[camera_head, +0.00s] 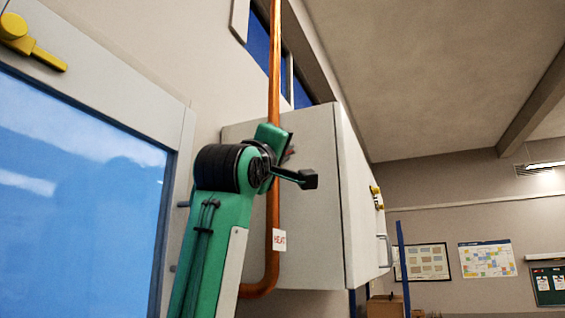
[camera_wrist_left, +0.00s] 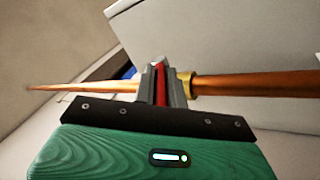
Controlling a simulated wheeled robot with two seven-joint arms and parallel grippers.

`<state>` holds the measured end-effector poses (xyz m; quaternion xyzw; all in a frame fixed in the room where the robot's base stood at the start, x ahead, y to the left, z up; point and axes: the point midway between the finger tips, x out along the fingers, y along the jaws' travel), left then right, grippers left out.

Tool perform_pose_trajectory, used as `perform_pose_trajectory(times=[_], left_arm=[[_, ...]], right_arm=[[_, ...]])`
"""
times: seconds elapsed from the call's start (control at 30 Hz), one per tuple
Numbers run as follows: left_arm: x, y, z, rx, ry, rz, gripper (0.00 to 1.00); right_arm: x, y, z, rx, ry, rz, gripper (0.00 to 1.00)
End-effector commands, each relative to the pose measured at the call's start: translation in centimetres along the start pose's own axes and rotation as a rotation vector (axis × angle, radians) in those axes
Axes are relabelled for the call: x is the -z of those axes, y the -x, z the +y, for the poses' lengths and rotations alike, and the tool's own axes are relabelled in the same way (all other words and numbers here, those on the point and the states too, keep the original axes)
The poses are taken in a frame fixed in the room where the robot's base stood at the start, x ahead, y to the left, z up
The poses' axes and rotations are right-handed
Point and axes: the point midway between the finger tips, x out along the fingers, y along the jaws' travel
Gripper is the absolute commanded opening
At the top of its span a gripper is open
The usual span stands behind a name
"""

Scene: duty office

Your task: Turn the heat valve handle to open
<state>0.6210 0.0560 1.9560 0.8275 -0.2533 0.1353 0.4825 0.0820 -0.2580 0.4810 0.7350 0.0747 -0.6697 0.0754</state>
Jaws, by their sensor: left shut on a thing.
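My left gripper (camera_wrist_left: 160,72) is shut on the red valve handle (camera_wrist_left: 161,88), which shows as a narrow red strip between the grey fingers. A brass collar (camera_wrist_left: 188,85) sits just right of the fingers on the copper pipe (camera_wrist_left: 250,85). In the head view, my green left arm reaches up to the upright copper pipe (camera_head: 274,75). There the valve and handle are hidden behind my wrist. A white label reading HEAT (camera_head: 279,240) is on the pipe below. My right gripper is not in view.
A pale wall cabinet (camera_head: 315,210) stands close behind the pipe. A blue-paned window (camera_head: 75,190) with a yellow handle (camera_head: 30,45) is on the left. Notice boards (camera_head: 487,259) hang on the far wall. Open room lies to the right.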

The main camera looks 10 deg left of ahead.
Motion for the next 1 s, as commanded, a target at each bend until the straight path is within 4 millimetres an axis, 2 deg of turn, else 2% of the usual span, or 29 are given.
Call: perform_pose_trajectory(times=[0.03,0.27,0.8,0.83,0.9,1.0], left_arm=[[-0.4,0.11,-0.46,-0.019,0.001,0.012,0.0],[-0.46,-0.04,-0.69,-0.087,-0.001,0.058,0.0],[-0.42,-0.11,-0.6,-0.11,-0.002,0.073,0.0],[-0.41,-0.11,-0.6,-0.11,-0.002,0.073,0.18],[-0.41,-0.11,-0.6,-0.11,-0.002,0.073,0.32],[-0.41,-0.11,-0.59,-0.11,-0.002,0.073,0.34]], right_arm=[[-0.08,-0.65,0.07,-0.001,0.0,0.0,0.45],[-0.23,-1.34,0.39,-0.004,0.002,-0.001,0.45],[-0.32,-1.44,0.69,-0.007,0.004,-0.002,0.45],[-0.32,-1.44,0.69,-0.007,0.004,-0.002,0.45],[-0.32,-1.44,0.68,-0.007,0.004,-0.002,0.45],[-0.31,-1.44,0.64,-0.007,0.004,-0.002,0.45]])
